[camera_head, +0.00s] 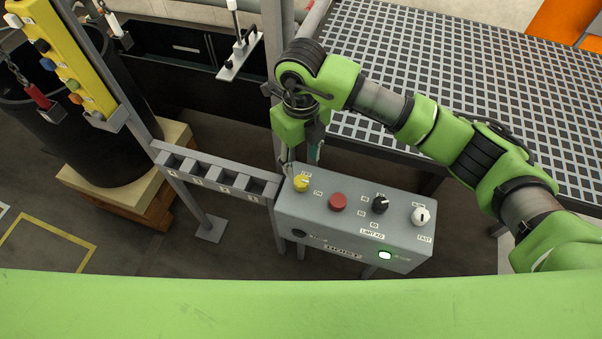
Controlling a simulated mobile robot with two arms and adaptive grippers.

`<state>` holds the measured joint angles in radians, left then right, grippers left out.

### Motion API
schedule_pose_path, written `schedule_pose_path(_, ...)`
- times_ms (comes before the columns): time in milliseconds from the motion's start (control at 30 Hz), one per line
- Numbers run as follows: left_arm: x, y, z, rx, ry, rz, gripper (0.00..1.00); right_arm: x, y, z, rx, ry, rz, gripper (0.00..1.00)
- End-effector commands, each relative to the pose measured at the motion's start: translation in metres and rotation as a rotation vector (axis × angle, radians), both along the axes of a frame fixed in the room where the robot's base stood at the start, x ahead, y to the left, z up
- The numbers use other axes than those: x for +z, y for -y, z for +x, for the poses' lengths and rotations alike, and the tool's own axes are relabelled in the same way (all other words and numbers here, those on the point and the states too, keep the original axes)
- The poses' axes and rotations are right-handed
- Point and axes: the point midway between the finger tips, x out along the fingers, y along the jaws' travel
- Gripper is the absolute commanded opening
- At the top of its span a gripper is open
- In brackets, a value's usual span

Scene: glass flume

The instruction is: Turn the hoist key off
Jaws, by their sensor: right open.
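The grey hoist control box (345,228) stands at the centre of the head view, with a HOIST label on its front. A yellow turn switch (301,184) is at the left end of its top, with small labels around it; it appears to be the key switch. Its exact setting is too small to read. My right gripper (301,160) reaches in from the right and points down just above and behind the yellow switch. Its fingers are apart with nothing between them. I cannot tell whether a fingertip touches the switch. My left gripper is out of view.
On the box top are a red button (338,201), a black knob (380,205) and a white knob (420,215). A slotted grey rack (215,177) adjoins the left side. Metal grating (450,75) lies behind.

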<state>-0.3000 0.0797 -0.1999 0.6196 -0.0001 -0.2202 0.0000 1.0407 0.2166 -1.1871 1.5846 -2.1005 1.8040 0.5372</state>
Motion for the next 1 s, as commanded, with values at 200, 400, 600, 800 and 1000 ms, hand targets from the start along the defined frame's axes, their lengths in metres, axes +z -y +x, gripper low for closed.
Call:
schedule_pose_path(200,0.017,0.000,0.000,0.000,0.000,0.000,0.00,-0.045,0.000,-0.002,-0.001,-0.006,-0.001,0.42)
schedule_pose_path(400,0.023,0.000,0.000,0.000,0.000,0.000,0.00,-0.074,-0.001,-0.001,0.000,-0.004,0.002,0.42)
schedule_pose_path(600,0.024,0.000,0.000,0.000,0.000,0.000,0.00,-0.085,0.000,0.000,0.002,0.000,0.001,0.42)
schedule_pose_path(800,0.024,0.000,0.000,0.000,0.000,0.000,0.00,-0.085,-0.001,0.000,0.002,0.000,0.002,0.42)
schedule_pose_path(1000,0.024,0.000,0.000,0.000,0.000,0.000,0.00,-0.085,-0.001,0.000,0.002,0.000,0.002,0.05)
